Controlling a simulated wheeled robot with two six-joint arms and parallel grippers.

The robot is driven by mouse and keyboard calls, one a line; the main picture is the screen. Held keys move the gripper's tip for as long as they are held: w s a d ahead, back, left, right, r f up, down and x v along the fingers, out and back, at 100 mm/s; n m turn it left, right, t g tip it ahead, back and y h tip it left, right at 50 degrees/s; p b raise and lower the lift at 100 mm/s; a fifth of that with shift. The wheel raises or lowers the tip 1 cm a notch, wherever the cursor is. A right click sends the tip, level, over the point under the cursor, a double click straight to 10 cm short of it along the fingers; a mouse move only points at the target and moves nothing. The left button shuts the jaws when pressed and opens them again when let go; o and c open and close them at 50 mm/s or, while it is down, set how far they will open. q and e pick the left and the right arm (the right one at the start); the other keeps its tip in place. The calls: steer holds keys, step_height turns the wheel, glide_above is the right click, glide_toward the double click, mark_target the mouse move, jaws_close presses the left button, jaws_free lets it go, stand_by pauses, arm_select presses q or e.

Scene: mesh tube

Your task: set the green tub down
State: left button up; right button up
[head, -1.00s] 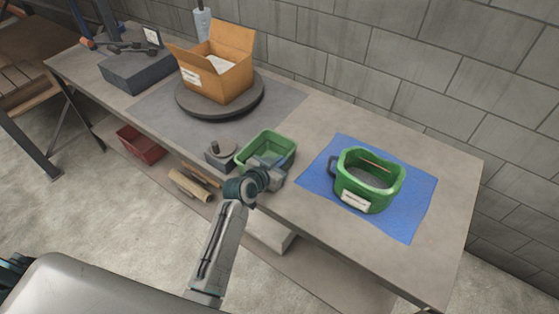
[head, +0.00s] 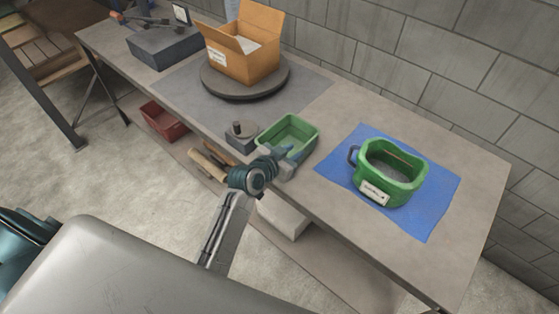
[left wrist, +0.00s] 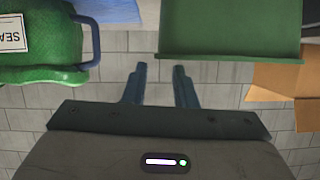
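The green tub (head: 303,128), an open rectangular box, appears to stand upright on the workbench near its front edge. My left gripper (head: 289,153) is in front of the tub's near side, overlapping it in the head view. In the left wrist view, which looks upside down, the tub's wall (left wrist: 230,28) fills the upper right. The two left fingertips (left wrist: 160,67) are apart there, with only wall tiles between them. They lie just past the tub's rim and hold nothing. My right gripper is not in view.
A labelled green container (head: 407,167) with a dark handle sits on a blue mat (head: 430,212) to the right. A small weight-like block (head: 240,138) stands left of the tub. An open cardboard box (head: 247,58) sits on a round turntable (head: 225,86). Bare bench (head: 345,108) lies behind the tub.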

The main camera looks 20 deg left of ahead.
arm_select(q)
steer(key=b+v, duration=0.1)
steer(key=v, duration=0.6)
steer(key=shift+s+r, duration=0.15)
steer(key=shift+s, duration=0.05)
